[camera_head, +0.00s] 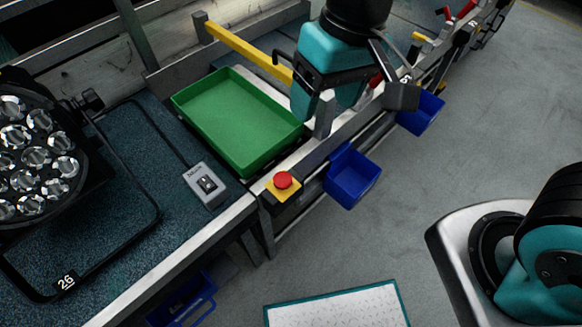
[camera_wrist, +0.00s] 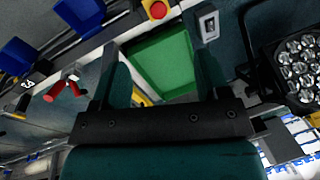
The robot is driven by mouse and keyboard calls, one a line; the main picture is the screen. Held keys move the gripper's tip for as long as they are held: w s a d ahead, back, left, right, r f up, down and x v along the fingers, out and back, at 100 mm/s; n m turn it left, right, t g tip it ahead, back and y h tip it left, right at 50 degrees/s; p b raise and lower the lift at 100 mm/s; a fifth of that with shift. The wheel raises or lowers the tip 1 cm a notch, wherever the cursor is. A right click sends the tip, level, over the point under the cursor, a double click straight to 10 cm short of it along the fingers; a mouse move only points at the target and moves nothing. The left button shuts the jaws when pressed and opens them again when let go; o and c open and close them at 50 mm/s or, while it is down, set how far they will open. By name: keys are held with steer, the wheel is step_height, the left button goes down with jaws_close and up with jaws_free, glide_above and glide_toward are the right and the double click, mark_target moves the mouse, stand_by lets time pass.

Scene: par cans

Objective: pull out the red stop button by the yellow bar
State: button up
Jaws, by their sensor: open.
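The red stop button (camera_head: 283,180) sits on a yellow plate at the front edge of the bench, right of the grey switch box. It also shows at the top of the wrist view (camera_wrist: 157,10). The yellow bar (camera_head: 245,52) runs from a post at the back of the bench to behind my gripper, well apart from the button. A bit of yellow shows between my fingers in the wrist view. My gripper (camera_head: 327,108) is open with nothing between its fingertips, above and behind the button, right of the green tray. In the wrist view my gripper (camera_wrist: 162,70) frames the tray.
The green tray (camera_head: 190,115) lies behind the button. The grey switch box (camera_head: 207,186) and a lamp with many lenses (camera_head: 35,150) are on the left. Blue bins (camera_head: 353,178) hang along the front rail. The grey floor on the right is mostly open.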

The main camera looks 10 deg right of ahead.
steer(key=m+h, duration=0.2)
glide_above(283, 178)
step_height(283, 178, down, 8)
step_height(283, 178, down, 17)
steer(key=shift+r+p, duration=0.2)
steer(key=shift+p, duration=0.2)
